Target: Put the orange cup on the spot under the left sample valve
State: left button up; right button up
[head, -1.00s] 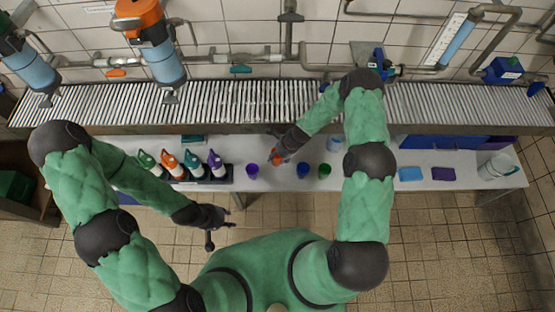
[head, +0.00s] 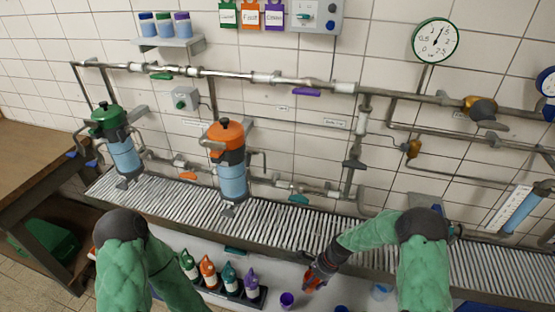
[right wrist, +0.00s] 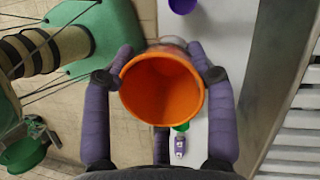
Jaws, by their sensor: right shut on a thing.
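The orange cup (head: 309,285) is in my right gripper (head: 318,275), over the white bench near its back edge in the head view. The right wrist view shows the cup (right wrist: 162,92) from above, its round mouth facing the camera and looking empty. The two fingers of the right gripper (right wrist: 165,77) press on it from either side. I cannot tell its height above the bench. In the head view, a left vessel with a green lid (head: 122,150) and one with an orange lid (head: 230,165) have outlets above the slatted grate (head: 300,226). My left gripper is hidden.
A purple cup (head: 287,299) stands just left of the orange cup. Several bottles in a dark rack (head: 237,290) stand farther left. Pipes with coloured handles (head: 306,92) run along the tiled wall. The grate is clear in the middle. A green bin (head: 48,248) is at far left.

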notch_tip(320, 180, up, 8)
jog(key=s+n+g+h, duration=0.1)
jog(key=s+n+g, duration=0.1)
jog(key=n, duration=0.6)
jog(key=shift+s+d+g+h, duration=0.2)
jog(key=shift+s+g+h, duration=0.05)
jog(key=shift+g+h, duration=0.05)
jog(key=s+d+r+n+h, duration=0.1)
jog(key=r+n, duration=0.1)
jog(key=r, duration=0.1)
jog(key=s+d+r+n+h, duration=0.1)
jog(key=d+r+n, duration=0.1)
jog(key=r+n, duration=0.1)
jog(key=d+r+n+g, duration=0.1)
jog(key=d+r+n, duration=0.1)
jog(key=r, duration=0.1)
jog(key=shift+s+r+n+h, duration=0.15)
jog(key=shift+s+n+h, duration=0.25)
